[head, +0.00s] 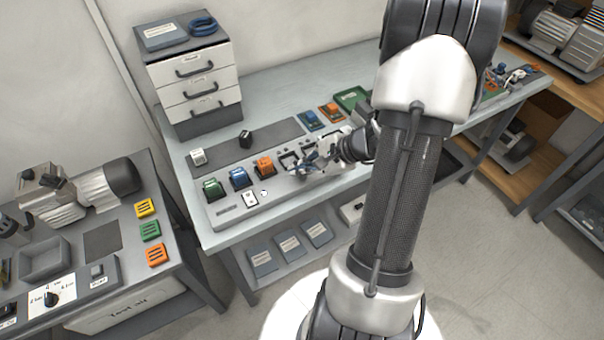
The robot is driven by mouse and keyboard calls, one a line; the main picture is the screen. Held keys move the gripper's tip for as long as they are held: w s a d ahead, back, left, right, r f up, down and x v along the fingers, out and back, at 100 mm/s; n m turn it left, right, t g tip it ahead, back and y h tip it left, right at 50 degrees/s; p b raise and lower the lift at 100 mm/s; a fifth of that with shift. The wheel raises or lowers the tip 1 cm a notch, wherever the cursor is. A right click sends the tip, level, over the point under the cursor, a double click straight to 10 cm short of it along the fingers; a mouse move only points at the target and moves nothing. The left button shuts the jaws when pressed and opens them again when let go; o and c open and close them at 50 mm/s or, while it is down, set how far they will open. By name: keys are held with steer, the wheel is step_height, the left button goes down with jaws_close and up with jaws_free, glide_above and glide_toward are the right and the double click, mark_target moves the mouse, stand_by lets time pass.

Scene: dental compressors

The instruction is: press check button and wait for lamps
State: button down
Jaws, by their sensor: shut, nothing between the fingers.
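A grey board on the light bench holds a row of coloured blocks: green (213,188), blue (239,177) and orange (264,165). At its front edge is a small white plate (250,199) with a dark mark, and beside it a small pale round spot (264,192). I cannot tell whether either is the check button, and no lamp is clearly seen lit. My gripper (303,168) is shut and empty, over the board right of the orange block. Its fingers and the fittings behind them overlap, so contact cannot be told.
A drawer unit (193,72) stands at the bench's back left. The left bench carries a compressor (85,195), a grey tray (44,258), a dial panel (52,297) and coloured blocks (150,230). More compressors stand on the wooden bench (545,75) at the right. Floor shows between the benches.

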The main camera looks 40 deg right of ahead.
mark_target(301, 177)
steer(key=shift+f+b, duration=0.5)
steer(key=shift+b, duration=0.1)
stand_by(0.4)
steer(key=shift+r, duration=0.1)
steer(key=shift+r+p, duration=0.6)
steer(key=shift+r, duration=0.2)
steer(key=shift+r, duration=0.15)
step_height(301, 177, up, 5)
steer(key=p, duration=0.3)
steer(key=shift+p, duration=0.35)
stand_by(0.5)
